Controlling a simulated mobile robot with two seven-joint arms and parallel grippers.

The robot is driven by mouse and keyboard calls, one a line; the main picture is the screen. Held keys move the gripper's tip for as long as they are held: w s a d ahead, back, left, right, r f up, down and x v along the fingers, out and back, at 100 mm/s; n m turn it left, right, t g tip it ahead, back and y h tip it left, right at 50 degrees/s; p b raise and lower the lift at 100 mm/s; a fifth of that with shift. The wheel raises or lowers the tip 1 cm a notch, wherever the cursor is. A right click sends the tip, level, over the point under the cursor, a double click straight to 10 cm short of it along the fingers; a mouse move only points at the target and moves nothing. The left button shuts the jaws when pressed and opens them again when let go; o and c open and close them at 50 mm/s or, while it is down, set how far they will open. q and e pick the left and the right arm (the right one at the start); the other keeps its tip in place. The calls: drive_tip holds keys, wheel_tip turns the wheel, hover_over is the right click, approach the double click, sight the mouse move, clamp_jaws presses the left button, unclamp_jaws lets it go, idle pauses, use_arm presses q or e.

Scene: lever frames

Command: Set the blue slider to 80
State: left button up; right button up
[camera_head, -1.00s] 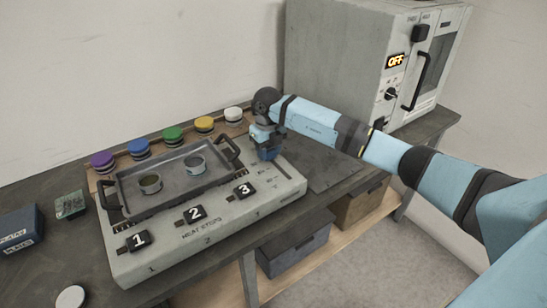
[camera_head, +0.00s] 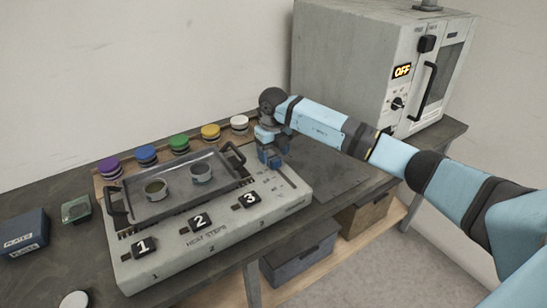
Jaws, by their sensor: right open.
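My right gripper (camera_head: 269,160) is open and points down over the panel's right end, right of the tray handle. Small markings and a slot (camera_head: 287,180) show just in front of it. I cannot make out the blue slider; it may be hidden by the gripper's blue fingers, and no scale value is readable. My left gripper is not in view.
A dark tray (camera_head: 150,209) with two small round dishes sits on the panel. Coloured-lid jars stand behind it. A cabinet (camera_head: 345,60) reading OFF stands at the back right. A dark flat plate (camera_head: 335,178) lies right of the panel.

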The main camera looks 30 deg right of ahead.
sight(273, 157)
wheel_tip(273, 157, up, 12)
drive_tip(key=shift+f, duration=0.25)
idle(0.5)
